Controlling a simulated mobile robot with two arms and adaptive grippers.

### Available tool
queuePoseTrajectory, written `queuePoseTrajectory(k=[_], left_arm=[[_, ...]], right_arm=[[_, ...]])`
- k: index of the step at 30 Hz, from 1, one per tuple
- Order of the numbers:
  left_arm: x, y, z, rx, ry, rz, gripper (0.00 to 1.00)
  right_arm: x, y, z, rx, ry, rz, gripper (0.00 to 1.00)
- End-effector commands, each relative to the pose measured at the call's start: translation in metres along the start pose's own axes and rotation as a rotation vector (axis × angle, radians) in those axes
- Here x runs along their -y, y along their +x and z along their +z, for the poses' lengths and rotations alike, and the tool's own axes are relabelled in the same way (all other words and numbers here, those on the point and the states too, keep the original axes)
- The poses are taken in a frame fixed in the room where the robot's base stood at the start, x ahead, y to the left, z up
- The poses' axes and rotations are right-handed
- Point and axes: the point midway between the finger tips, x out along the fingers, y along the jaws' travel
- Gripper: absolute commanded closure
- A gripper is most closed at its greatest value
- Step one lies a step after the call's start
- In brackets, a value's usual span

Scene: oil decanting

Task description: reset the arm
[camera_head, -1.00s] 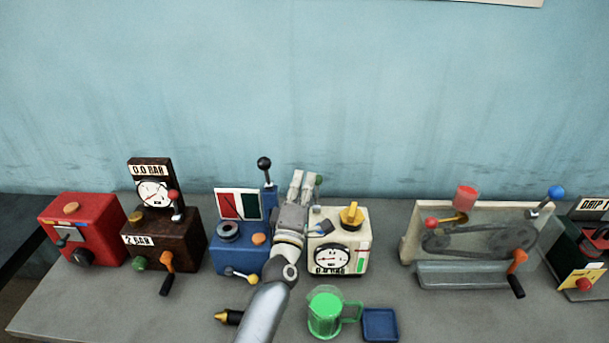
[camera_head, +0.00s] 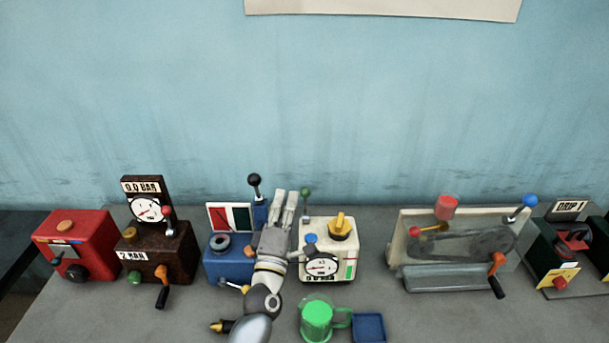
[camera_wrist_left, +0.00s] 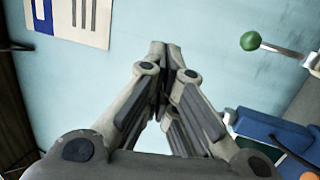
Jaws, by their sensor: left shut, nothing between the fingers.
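My left gripper (camera_head: 285,207) reaches up between the blue machine (camera_head: 228,262) and the cream machine with a dial (camera_head: 342,232). It is empty, and its fingers come together in the left wrist view (camera_wrist_left: 165,50). The black-knobbed lever (camera_head: 255,181) stands left of its fingers. A green-knobbed lever (camera_head: 305,193) stands just right of them; a green knob (camera_wrist_left: 250,40) also shows at the upper right of the left wrist view. My left forearm hides part of the blue machine. My right gripper is not in view.
A green mug (camera_head: 316,318) and a blue tray (camera_head: 369,328) stand at the table's front. A red machine (camera_head: 75,243) and a dark brown gauge machine (camera_head: 155,248) stand left. A clear-fronted machine (camera_head: 460,245) and a green one (camera_head: 560,255) stand right. The blue wall rises behind.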

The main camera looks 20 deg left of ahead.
Motion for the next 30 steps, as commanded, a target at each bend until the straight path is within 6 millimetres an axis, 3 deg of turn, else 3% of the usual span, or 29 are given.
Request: queuePoseTrajectory(k=[5, 11, 15, 20, 24, 30], left_arm=[[0.003, -0.004, 0.005, 0.034, 0.034, -0.02, 1.0], [0.025, -0.042, 0.036, 0.261, 0.272, -0.152, 1.0], [0.049, -0.089, 0.055, 0.478, 0.506, -0.284, 1.0], [0.077, -0.155, 0.058, 0.723, 0.762, -0.442, 1.0], [0.094, -0.219, 0.043, 0.935, 0.966, -0.59, 1.0], [0.099, -0.295, 0.012, 1.178, 1.165, -0.769, 1.0]], right_arm=[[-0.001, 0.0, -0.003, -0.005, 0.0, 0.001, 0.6], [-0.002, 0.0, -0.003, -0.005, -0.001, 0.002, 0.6], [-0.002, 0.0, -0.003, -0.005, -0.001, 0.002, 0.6], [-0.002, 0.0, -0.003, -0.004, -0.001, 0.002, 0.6], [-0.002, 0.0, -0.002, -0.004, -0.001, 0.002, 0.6], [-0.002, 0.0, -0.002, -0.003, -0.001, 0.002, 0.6]])
